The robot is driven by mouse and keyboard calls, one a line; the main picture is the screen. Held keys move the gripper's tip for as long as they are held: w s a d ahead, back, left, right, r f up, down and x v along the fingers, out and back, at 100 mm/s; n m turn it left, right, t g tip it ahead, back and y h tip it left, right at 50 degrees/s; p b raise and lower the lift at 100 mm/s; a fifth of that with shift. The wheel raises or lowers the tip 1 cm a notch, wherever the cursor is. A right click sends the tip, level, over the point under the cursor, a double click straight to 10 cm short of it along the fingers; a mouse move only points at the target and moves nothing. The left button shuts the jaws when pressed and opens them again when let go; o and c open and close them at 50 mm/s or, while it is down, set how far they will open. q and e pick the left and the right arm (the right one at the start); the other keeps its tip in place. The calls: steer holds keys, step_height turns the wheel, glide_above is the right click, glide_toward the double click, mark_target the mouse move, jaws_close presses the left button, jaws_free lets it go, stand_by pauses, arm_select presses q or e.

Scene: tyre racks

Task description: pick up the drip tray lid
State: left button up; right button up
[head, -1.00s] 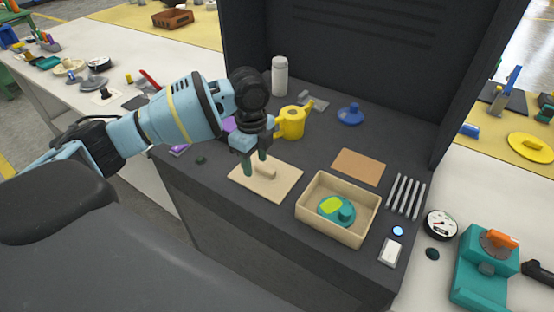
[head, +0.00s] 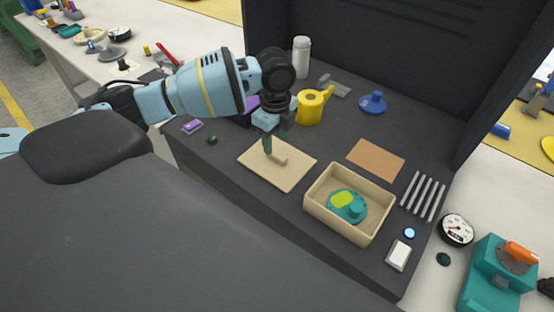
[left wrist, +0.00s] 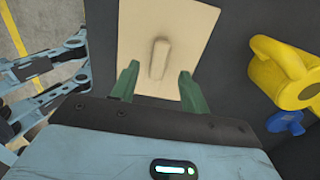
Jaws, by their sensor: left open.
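The drip tray lid (head: 284,174) is a flat beige square plate with a raised bar handle (head: 279,158) in its middle. It lies flat on the dark bench, left of the beige tray (head: 316,210). My left gripper (head: 274,149) is above the lid with its green fingers pointing down at the handle. In the left wrist view the lid (left wrist: 190,30) is ahead of the open fingers (left wrist: 157,85), and the handle (left wrist: 160,60) lies between their lines, just beyond the tips. The fingers hold nothing. My right gripper is not in view.
The tray holds a teal and lime-green part (head: 346,204). A yellow watering can (head: 310,108) stands behind the lid, also in the left wrist view (left wrist: 285,72). A brown sheet (head: 376,159) and silver rods (head: 423,197) lie to the right. A dark upright panel (head: 400,60) closes the back.

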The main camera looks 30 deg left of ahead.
mark_target(275, 153)
arm_select(q)
steer(key=shift+f, duration=2.35)
jaws_close()
